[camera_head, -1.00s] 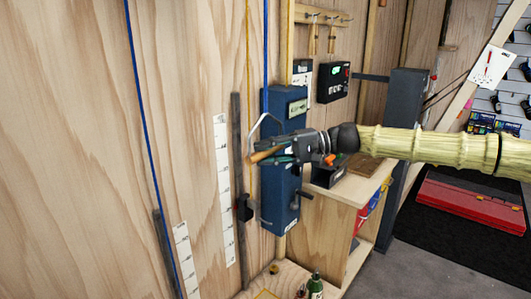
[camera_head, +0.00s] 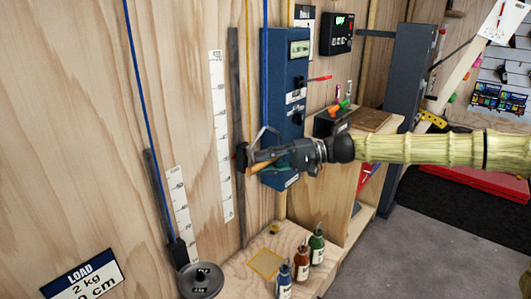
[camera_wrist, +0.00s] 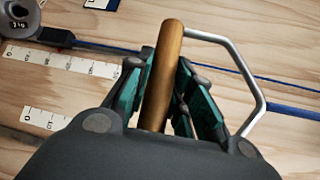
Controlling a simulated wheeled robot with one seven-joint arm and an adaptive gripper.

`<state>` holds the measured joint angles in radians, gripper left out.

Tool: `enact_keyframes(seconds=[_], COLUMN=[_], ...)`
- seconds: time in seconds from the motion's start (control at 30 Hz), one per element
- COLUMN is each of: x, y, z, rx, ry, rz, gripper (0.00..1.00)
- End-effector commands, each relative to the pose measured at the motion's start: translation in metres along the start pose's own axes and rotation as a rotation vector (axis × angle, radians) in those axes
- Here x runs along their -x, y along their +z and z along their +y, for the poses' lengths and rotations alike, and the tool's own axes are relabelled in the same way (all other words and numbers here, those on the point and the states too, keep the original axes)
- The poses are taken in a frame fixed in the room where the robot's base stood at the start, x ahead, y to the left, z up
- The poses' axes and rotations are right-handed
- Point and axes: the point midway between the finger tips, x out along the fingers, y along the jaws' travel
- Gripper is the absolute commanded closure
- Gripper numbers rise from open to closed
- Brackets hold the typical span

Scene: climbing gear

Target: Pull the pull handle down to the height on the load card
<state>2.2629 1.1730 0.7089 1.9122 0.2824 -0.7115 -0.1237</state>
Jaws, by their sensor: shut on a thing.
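The pull handle (camera_wrist: 163,75) is a wooden grip on a bent metal bracket, hanging from a blue rope. In the wrist view my gripper (camera_wrist: 170,95) is shut around the wooden grip, with teal finger pads on both sides. In the head view my gripper (camera_head: 268,163) holds the handle beside the lower part of the blue box. A white scale (camera_head: 222,135) stands on the wall left of the handle.
A second scale (camera_head: 181,212) stands by the left blue rope, above a round weight (camera_head: 200,280). A blue box (camera_head: 284,90) is on the wall behind my gripper. Several small bottles (camera_head: 302,262) stand on the wooden ledge below, beside a yellow square outline.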

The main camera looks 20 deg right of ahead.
Motion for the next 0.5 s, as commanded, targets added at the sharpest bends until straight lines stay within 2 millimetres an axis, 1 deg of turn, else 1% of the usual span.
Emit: enact_keyframes(seconds=[0.03, 0.1, 0.3, 0.5], x=[-0.004, -0.007, -0.013, -0.018], y=[-0.002, -0.004, -0.011, -0.015], z=[0.029, 0.047, 0.092, 0.126], rx=[-0.005, -0.007, -0.006, -0.005], ry=[0.006, 0.006, 0.006, 0.005], rz=[-0.004, -0.004, -0.004, -0.004], gripper=[1.00, 1.00, 1.00, 1.00])
